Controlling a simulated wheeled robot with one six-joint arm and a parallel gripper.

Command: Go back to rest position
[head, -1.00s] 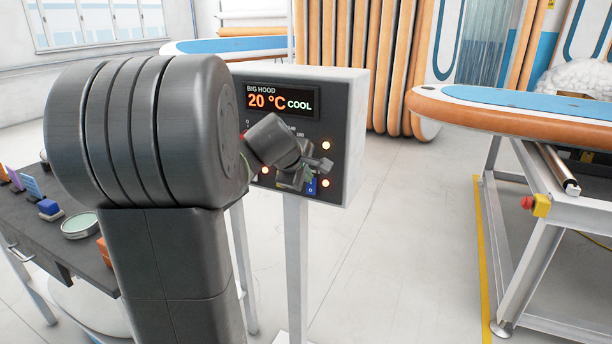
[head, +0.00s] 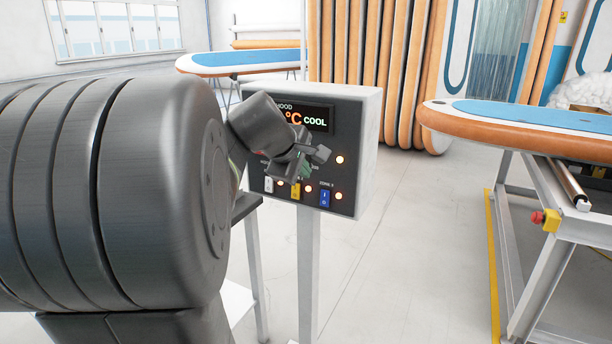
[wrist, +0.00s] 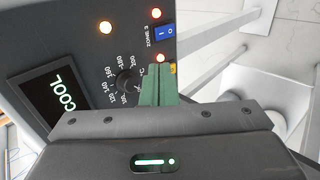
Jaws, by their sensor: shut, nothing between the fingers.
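My gripper (head: 305,166) is in front of the control panel (head: 368,130), its fingers shut with nothing between them. In the wrist view the green fingertips of my gripper (wrist: 160,88) are together, close to the panel's dial (wrist: 126,80). I cannot tell whether they touch the panel. The display (head: 318,119) reads "COOL", partly hidden by my arm. Below it are a white switch (head: 268,185), a yellow switch (head: 295,191) and a blue switch (head: 325,198), with lit orange lamps. The blue switch also shows in the wrist view (wrist: 165,33).
The panel stands on a pale post (head: 309,270). At right, an orange-edged board (head: 520,122) lies on a metal frame with a red stop button (head: 538,217). Another board (head: 245,60) lies behind. Upright boards (head: 372,70) stand at the back. The floor between is clear.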

